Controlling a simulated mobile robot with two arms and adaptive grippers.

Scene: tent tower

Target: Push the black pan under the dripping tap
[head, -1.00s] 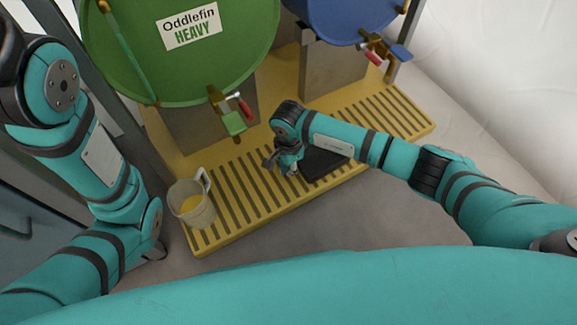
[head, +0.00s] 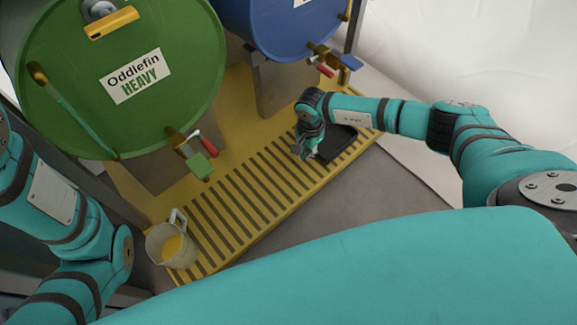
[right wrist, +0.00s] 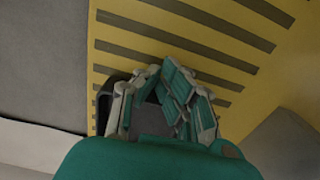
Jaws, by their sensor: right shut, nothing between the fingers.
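The black pan (head: 338,143) lies on the slatted yellow drip tray (head: 225,213), near its right end and in front of the blue drum's tap (head: 333,60). My right arm hides part of the pan. My right gripper (head: 303,153) is shut and empty, low over the tray at the pan's left side. In the right wrist view, its folded fingers (right wrist: 165,92) hide most of the pan (right wrist: 103,106); contact cannot be made out. The green drum's tap (head: 193,152) is further left. No drip is discernible at either tap. My left gripper is out of view.
A jug of yellow liquid (head: 170,246) stands at the tray's left end. The green drum (head: 115,85) and blue drum (head: 285,25) rest on grey supports behind the tray. The slats between jug and pan are clear.

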